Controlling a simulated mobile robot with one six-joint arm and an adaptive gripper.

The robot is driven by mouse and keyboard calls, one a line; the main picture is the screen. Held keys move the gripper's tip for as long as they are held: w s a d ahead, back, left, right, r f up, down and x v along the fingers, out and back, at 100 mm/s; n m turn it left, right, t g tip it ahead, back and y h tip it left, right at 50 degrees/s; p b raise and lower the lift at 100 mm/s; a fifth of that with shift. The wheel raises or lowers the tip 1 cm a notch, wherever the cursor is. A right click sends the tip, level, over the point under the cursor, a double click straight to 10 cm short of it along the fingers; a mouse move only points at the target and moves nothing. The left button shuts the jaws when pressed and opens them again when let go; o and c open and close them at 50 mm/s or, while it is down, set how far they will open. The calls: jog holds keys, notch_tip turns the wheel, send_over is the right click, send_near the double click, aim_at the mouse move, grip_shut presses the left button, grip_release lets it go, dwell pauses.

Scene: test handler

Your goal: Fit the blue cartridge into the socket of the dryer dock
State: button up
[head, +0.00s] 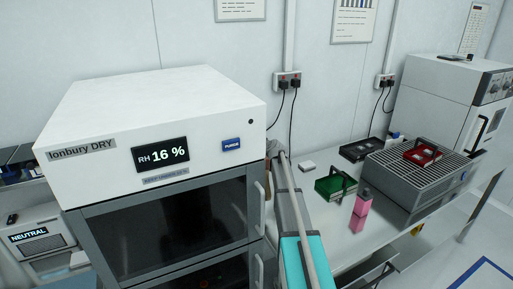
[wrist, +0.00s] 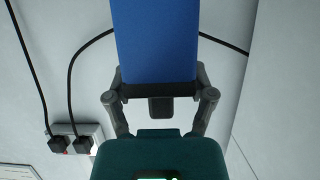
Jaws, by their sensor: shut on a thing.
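The blue cartridge (wrist: 155,40) fills the top middle of the wrist view, its far end cut off by the picture's edge. My gripper (wrist: 158,88) is shut on its near end, with one grey finger on each side. In the head view my arm reaches up along the right side of the white dryer cabinet (head: 160,110), marked "Ionbury DRY" and showing RH 16 %. There the cartridge is hidden, and the gripper is mostly hidden at the cabinet's edge. I cannot make out the dock's socket in either view.
Right of my arm, a table (head: 315,235) holds a green tray (head: 336,187), a pink bottle (head: 361,212), a black tray (head: 358,149) and a grey grilled unit (head: 420,180) with a red tray (head: 423,154). Wall sockets (head: 287,80) with black cables are behind.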

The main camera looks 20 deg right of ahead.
jog(key=shift+f+b, duration=2)
jog(key=shift+f, duration=0.25)
jog(key=shift+d, duration=0.1)
notch_tip(320, 180, down, 7)
jog(key=b, duration=0.7)
dwell(3.5)
jog(key=o, duration=1.2)
jog(key=shift+o, duration=0.2)
jog(key=shift+r, duration=0.1)
